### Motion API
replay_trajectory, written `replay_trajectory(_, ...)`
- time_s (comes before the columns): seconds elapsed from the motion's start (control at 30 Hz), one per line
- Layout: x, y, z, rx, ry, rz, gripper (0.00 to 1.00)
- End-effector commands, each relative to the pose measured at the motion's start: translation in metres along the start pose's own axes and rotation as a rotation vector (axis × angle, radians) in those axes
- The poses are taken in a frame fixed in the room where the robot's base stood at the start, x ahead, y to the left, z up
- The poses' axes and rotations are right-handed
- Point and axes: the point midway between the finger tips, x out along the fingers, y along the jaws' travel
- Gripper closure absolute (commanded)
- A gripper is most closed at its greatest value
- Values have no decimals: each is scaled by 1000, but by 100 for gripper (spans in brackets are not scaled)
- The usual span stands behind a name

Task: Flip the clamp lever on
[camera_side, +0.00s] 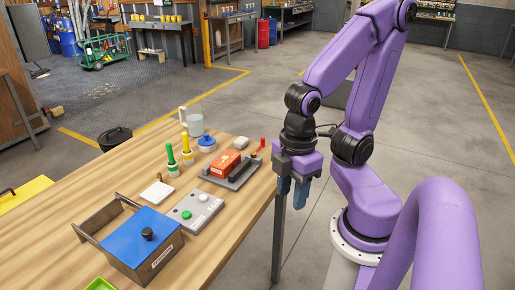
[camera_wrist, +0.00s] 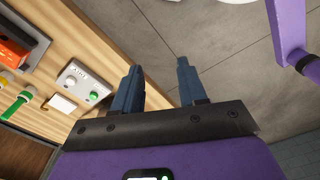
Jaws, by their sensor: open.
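A grey metal tray (camera_side: 238,177) lies near the table's right edge and holds a red-orange block (camera_side: 221,162). A small red-handled part (camera_side: 262,143), apparently the clamp lever, stands up at the tray's far right end. Its exact position is too small to tell. My gripper (camera_side: 291,190) is open and empty, pointing down just off the table's right edge, to the right of the tray and apart from it. In the wrist view my gripper's blue fingers (camera_wrist: 160,72) are spread over bare floor. The red-orange block (camera_wrist: 13,54) shows at the left; the red handle is not in that view.
A grey button box (camera_side: 195,209) with a green button sits nearer than the tray. A blue-lidded metal box (camera_side: 140,240) stands at the front. Green and yellow tools (camera_side: 172,160), a blue-lidded round pot (camera_side: 207,144) and a clear jug (camera_side: 194,124) stand left of the tray.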

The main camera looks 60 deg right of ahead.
Motion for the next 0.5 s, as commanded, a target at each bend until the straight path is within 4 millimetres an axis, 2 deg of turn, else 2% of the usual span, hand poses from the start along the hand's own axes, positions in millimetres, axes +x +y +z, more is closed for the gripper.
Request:
replay_trajectory(0.03,0,0,0,1,0,0,74)
replay_trajectory(0.1,0,2,-2,12,-2,3,96)
replay_trajectory(0.13,0,4,-3,22,-4,5,100)
replay_trajectory(0.27,-2,18,-15,114,-18,28,100)
replay_trajectory(0.37,-4,40,-29,238,-36,59,100)
replay_trajectory(0.5,-5,79,-48,446,-66,113,100)
